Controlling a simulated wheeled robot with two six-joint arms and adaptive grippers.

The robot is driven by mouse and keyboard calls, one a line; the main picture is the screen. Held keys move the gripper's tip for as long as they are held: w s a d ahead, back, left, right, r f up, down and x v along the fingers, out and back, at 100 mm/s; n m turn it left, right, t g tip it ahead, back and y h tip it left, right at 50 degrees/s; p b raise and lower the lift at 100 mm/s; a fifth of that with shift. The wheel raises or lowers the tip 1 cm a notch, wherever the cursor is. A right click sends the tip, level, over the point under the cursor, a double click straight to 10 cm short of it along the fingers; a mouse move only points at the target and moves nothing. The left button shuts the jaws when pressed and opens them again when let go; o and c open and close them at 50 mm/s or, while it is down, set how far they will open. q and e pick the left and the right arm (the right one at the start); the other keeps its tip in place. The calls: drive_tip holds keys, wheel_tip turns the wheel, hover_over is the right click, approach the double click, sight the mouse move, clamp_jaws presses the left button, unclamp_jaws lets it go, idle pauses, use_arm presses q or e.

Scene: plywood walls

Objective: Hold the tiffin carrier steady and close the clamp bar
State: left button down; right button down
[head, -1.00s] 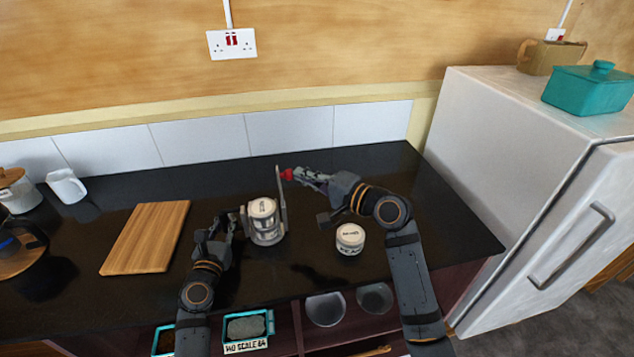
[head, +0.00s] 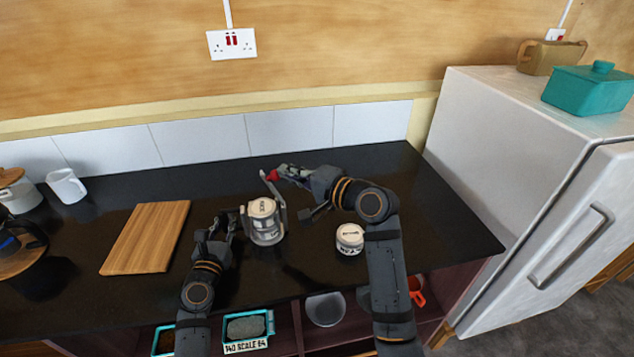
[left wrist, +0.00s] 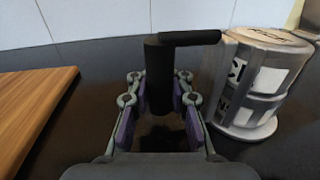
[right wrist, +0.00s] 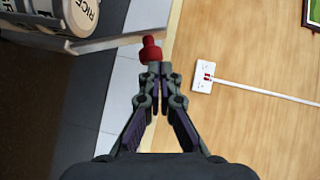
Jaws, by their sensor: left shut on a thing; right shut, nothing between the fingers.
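The tiffin carrier (head: 264,223) stands upright on the dark worktop, a silver stack with a pale labelled lid; it also shows in the left wrist view (left wrist: 258,80). My left gripper (head: 229,222) is at its left side, shut on its black handle (left wrist: 158,75). The grey clamp bar (head: 273,190) rises at the carrier's right side and leans left over the back of the lid. Its red knob (head: 272,176) is at the bar's upper end. My right gripper (head: 281,172) is shut and empty, its fingertips at the knob; the right wrist view shows the knob (right wrist: 150,50) just beyond the tips.
A white labelled tub (head: 350,239) stands right of the carrier. A wooden board (head: 146,238) lies to the left, with a white mug (head: 67,186) further left. A white fridge (head: 530,150) bounds the right side. Worktop behind the carrier is clear.

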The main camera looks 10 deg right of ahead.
drive_tip(key=shift+d, duration=0.1)
drive_tip(key=s+d+r, duration=0.4)
drive_tip(key=s+d, duration=0.4)
drive_tip(key=d, duration=0.1)
drive_tip(key=shift+r, duration=0.35)
drive_tip(key=shift+d, duration=0.1)
